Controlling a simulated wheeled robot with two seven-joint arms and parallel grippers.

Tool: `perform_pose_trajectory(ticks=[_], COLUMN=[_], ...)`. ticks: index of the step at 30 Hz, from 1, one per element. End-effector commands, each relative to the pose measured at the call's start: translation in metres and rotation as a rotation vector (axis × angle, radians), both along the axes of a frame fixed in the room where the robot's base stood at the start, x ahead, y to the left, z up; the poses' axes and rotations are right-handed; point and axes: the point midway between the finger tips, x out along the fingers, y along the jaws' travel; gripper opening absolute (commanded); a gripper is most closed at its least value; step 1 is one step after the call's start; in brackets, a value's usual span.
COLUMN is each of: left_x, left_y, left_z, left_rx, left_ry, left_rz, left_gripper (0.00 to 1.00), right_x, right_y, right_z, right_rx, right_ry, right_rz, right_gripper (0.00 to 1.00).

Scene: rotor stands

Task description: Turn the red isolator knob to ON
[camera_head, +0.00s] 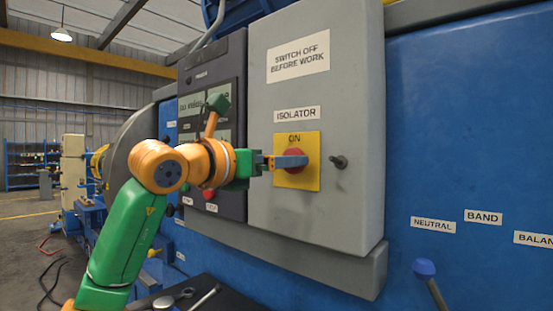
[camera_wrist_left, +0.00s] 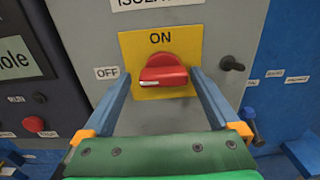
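The red isolator knob (camera_wrist_left: 163,76) sits on a yellow plate (camera_wrist_left: 181,42) on the grey isolator box (camera_head: 344,75). ON is printed above the knob, and a small OFF label (camera_wrist_left: 107,73) is at its left. The knob's grip bar lies roughly level, across the plate, not up toward ON. My left gripper (camera_wrist_left: 162,74) is open, with one blue finger on each side of the knob and small gaps showing. In the head view my left gripper (camera_head: 290,162) reaches the plate from the left, and a finger hides part of the knob. My right gripper is not in view.
A dark latch knob (camera_head: 339,162) sticks out of the box right of the plate. A dark control panel (camera_head: 232,60) with a screen adjoins the box on the left. Below are a tray with wrenches (camera_head: 205,297) and a blue-topped lever (camera_head: 425,268).

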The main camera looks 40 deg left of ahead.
Motion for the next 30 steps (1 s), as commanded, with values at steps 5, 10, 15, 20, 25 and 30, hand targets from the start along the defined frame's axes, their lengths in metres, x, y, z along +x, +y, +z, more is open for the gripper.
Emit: perform_pose_trajectory(ticks=[5, 10, 15, 20, 25, 30], left_x=[0.000, 0.000, 0.000, 0.000, 0.000, 0.000], left_y=[0.000, -0.001, -0.001, -0.001, -0.001, -0.002], left_z=[0.000, 0.001, 0.002, 0.002, 0.003, 0.003], left_rx=[0.000, 0.001, 0.028, 0.103, 0.237, 0.398], left_ry=[-0.001, -0.001, -0.004, -0.010, -0.020, -0.033], left_rz=[-0.001, -0.002, -0.002, -0.003, -0.003, -0.003], left_gripper=[0.43, 0.19, 0.19, 0.19, 0.19, 0.19], right_x=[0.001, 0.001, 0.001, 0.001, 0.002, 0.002], right_y=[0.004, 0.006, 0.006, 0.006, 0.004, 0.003], right_z=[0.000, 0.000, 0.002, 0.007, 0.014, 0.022], right_rx=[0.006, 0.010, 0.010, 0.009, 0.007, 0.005], right_ry=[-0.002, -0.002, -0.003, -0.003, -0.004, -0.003], right_rz=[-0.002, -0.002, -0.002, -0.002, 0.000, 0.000], right_gripper=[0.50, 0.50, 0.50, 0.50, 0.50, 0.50])
